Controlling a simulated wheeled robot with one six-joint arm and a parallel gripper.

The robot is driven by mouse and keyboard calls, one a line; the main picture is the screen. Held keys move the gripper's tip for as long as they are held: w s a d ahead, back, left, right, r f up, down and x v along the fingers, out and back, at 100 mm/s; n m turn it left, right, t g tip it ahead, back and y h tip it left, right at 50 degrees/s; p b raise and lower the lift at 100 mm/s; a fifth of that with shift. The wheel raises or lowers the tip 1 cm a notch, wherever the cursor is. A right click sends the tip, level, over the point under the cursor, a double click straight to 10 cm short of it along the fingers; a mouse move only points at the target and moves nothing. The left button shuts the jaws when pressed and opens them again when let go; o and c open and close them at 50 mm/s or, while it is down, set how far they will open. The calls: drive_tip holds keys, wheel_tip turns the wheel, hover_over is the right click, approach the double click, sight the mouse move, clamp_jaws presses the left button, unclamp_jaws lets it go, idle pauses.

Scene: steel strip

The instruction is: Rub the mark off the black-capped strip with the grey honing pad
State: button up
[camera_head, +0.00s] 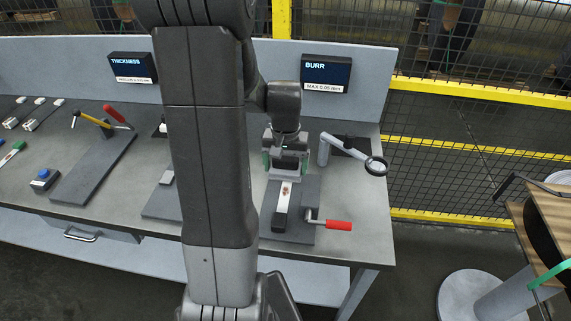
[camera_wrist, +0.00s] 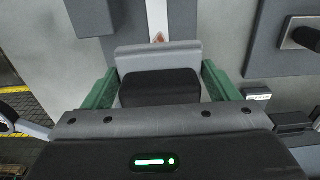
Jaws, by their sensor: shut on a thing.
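The black-capped strip (camera_head: 284,199) lies on the bench fixture under the BURR sign, its black cap (camera_head: 280,220) toward me. A small reddish-brown mark (camera_head: 286,188) shows on its pale face, just in front of my gripper; the mark also shows in the wrist view (camera_wrist: 158,38). My gripper (camera_head: 286,162) has green fingers and points down over the strip's far part. It is shut on the grey honing pad (camera_wrist: 158,58), which has a black block on it. The pad's underside is hidden, so I cannot tell whether it touches the strip.
A red-handled lever (camera_head: 338,225) sticks out right of the strip. A ring magnifier on an arm (camera_head: 375,166) stands to the right of my gripper. The BURR sign (camera_head: 326,73) is behind. Other fixtures and strips lie to the left. Yellow-railed fencing is beyond.

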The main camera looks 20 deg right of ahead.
sight(285, 192)
drive_tip(key=shift+f+b, duration=2.85)
drive_tip(key=shift+f, duration=0.75)
drive_tip(key=shift+f+b, duration=0.3)
drive_tip(key=shift+f, duration=0.1)
drive_tip(key=shift+a, duration=0.1)
